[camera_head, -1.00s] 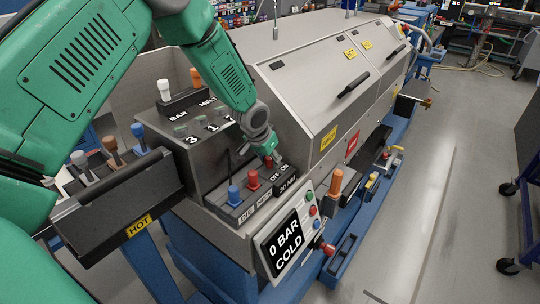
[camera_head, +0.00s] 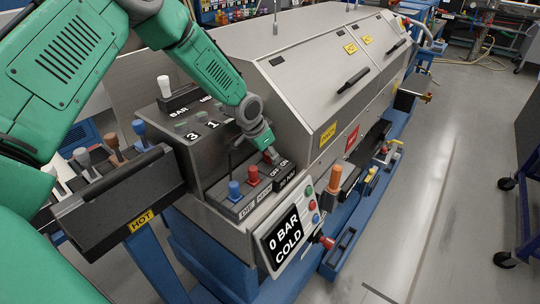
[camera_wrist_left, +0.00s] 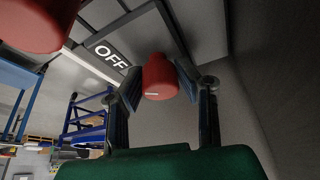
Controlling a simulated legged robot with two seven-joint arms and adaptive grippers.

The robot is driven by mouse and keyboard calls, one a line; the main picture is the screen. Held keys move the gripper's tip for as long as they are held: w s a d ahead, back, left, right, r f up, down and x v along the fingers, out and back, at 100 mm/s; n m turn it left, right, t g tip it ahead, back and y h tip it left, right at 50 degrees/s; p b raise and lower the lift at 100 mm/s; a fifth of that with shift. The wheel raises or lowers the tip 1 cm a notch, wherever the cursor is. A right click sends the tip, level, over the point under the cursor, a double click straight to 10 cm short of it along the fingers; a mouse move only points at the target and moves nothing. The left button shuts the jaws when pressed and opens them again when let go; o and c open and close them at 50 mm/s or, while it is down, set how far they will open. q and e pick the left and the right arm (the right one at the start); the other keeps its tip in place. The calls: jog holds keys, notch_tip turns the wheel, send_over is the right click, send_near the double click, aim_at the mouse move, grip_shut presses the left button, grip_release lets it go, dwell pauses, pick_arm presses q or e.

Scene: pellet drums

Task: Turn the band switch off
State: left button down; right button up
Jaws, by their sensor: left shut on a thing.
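There the fingers largely hide the held knob. I cannot tell from the knob which position the switch is in. My right gripper is not in view.
Another red knob (camera_head: 252,174) and a blue knob (camera_head: 234,190) stand left of the gripper. A display (camera_head: 284,243) reads 0 BAR COLD. An orange handle (camera_head: 335,178) stands right of it. A HOT-labelled rail (camera_head: 100,205) lies left. The grey machine cover (camera_head: 300,85) rises behind.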

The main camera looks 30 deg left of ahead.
pick_arm(q)
jog(key=c, duration=1.2)
grip_release()
jog(key=shift+f, duration=0.2)
jog(key=shift+a, duration=0.15)
jog(key=shift+r, duration=0.25)
notch_tip(320, 180, up, 9)
jog(key=shift+w+r, duration=0.15)
